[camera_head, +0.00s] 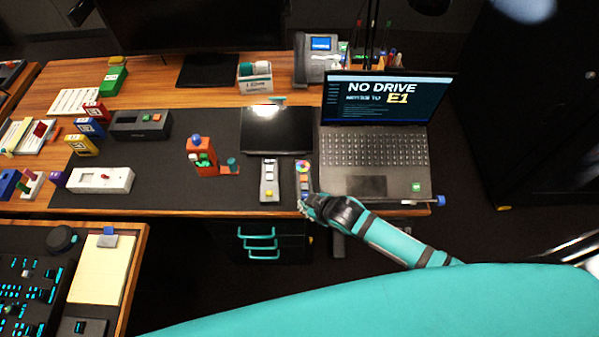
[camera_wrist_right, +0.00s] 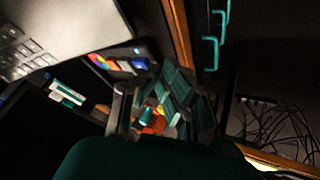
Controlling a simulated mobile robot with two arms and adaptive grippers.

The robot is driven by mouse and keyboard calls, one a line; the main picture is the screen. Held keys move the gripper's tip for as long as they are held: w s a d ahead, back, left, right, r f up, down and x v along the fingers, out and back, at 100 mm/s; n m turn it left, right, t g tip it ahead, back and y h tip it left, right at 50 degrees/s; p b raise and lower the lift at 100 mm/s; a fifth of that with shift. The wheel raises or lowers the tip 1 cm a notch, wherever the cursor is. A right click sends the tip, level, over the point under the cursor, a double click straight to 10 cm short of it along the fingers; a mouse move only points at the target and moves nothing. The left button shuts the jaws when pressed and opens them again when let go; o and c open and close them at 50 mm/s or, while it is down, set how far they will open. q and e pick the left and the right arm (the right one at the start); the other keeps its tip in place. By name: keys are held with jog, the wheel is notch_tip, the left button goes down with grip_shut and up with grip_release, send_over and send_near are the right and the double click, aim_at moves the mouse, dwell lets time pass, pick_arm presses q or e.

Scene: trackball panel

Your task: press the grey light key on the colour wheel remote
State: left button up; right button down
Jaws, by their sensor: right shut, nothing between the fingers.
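The colour wheel remote (camera_head: 303,176) lies on the dark desk mat, between another remote and the laptop. Its bright colour wheel (camera_head: 303,166) is at the far end, with small keys below it. I cannot pick out the grey light key for certain. My right gripper (camera_head: 306,204) is shut and empty at the near end of this remote, by the desk edge. Whether it touches the remote is unclear. In the right wrist view the remote (camera_wrist_right: 122,62) shows its colour wheel and a blue spot, just beyond the gripper fingers (camera_wrist_right: 160,100). My left gripper is out of view.
A grey remote (camera_head: 268,182) with a yellow key lies just left. The open laptop (camera_head: 374,184) stands close on the right. A dark tablet-like panel (camera_head: 276,132) lies behind. An orange trackball stand (camera_head: 204,160) is further left. Teal drawer handles (camera_head: 260,243) stick out below the desk edge.

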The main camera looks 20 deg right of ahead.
jog(key=w+r+n+p, duration=0.1)
jog(key=w+r+n, duration=0.1)
jog(key=r, duration=0.3)
jog(key=w+r+n+t+y+p, duration=0.1)
jog(key=w+r+n+p, duration=0.1)
jog(key=r, duration=0.4)
jog(key=w+n, duration=0.1)
jog(key=w, duration=0.1)
jog(key=shift+w+d+n+y, duration=0.2)
jog(key=shift+w+n+y, duration=0.1)
jog(key=shift+w, duration=0.05)
jog(key=shift+a, duration=0.1)
jog(key=shift+f, duration=0.1)
jog(key=b, duration=0.8)
send_over(303, 188)
notch_tip(303, 188, down, 8)
jog(key=shift+f, duration=0.35)
jog(key=shift+f, duration=0.1)
jog(key=shift+f, duration=0.3)
